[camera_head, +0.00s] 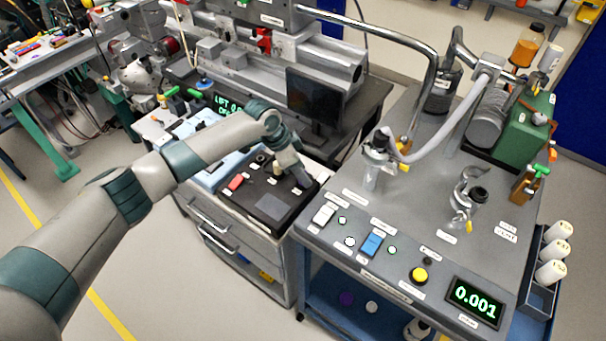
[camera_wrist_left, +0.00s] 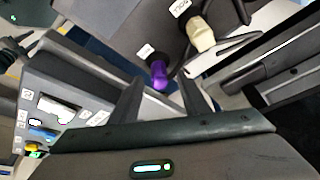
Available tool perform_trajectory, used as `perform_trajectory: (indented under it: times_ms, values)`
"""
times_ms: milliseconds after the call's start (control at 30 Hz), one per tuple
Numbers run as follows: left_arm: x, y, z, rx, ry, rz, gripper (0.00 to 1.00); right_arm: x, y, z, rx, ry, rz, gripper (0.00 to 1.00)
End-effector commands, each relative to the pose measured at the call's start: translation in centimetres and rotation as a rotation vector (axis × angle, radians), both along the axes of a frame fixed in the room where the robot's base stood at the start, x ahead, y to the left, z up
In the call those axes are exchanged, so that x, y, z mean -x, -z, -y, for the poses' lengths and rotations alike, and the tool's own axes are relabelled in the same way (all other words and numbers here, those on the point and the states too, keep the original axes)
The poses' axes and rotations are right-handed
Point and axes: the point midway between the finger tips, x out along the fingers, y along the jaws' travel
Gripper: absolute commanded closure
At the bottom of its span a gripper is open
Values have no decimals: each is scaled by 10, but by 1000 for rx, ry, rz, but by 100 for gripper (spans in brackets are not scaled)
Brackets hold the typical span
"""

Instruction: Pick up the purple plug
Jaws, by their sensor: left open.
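The purple plug (camera_wrist_left: 160,76) stands out from a dark panel in the left wrist view, beside a small white label. My left gripper (camera_wrist_left: 161,88) is open, with one finger on each side of the plug in that view. The plug appears between or just beyond the fingertips; I cannot tell whether they touch it. In the head view my left gripper (camera_head: 298,178) is over the dark panel (camera_head: 250,215) on the drawer cabinet, and I cannot make out the plug there. My right gripper is not in view.
A cream plug (camera_wrist_left: 200,34) stands close to the purple one. A red block (camera_head: 236,182) lies on the same panel. The grey cart (camera_head: 330,240) with switches and a display stands close on the right. A black monitor (camera_head: 312,97) stands behind my gripper.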

Motion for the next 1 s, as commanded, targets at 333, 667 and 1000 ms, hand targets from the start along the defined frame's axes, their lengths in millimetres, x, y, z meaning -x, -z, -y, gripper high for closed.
perform_trajectory:
  times_ms: [333,667,1000]
  values:
    - [-1,13,5,0,1,0,58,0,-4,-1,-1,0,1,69]
    - [-1,13,5,0,1,0,63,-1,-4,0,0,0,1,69]
    - [-1,13,5,0,1,0,100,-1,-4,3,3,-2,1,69]
